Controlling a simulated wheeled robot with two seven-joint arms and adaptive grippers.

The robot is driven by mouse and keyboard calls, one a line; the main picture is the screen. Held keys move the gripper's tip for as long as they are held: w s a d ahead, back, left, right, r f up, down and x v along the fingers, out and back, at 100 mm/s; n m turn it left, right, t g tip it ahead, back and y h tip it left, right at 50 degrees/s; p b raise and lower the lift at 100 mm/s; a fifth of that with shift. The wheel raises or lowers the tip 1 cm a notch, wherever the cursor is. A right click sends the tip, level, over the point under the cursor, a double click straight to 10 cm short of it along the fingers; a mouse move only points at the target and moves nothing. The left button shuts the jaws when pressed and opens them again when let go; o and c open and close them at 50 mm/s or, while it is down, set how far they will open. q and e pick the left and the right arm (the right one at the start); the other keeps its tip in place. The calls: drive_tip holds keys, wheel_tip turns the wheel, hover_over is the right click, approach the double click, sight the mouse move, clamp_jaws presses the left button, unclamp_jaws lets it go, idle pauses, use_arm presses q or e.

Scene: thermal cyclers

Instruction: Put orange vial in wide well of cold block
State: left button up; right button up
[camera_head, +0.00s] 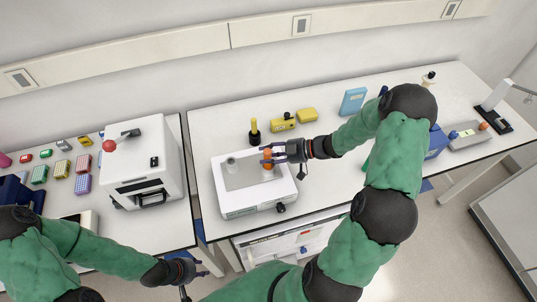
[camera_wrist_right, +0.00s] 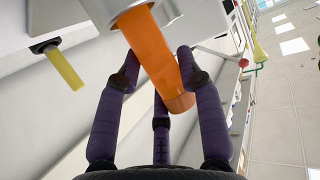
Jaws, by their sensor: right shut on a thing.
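The orange vial (camera_head: 267,156) is held by my right gripper (camera_head: 265,156) over the right part of the cold block (camera_head: 235,209), a white box with a grey top plate. In the right wrist view the orange vial (camera_wrist_right: 158,62) stands between the fingers of my right gripper (camera_wrist_right: 158,58), slightly slanted. Its far end meets the opening of a grey round collar (camera_wrist_right: 135,10); how deep it sits is hidden. Another round grey well (camera_head: 232,161) shows at the left of the plate. My left gripper (camera_head: 196,279) hangs empty in front of the bench, its fingers apart.
A yellow-and-black upright tool (camera_head: 255,132) stands just behind the block. Yellow boxes (camera_head: 283,123) and a blue box (camera_head: 353,101) stand further back. A white cycler (camera_head: 143,165) and small coloured racks are on the left bench. The table right of the block is partly covered by my arm.

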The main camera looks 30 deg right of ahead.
drive_tip(key=shift+a, duration=0.1)
drive_tip(key=o, duration=1.2)
drive_tip(key=shift+f, duration=0.1)
drive_tip(key=shift+r, duration=0.3)
drive_tip(key=v, duration=1.2)
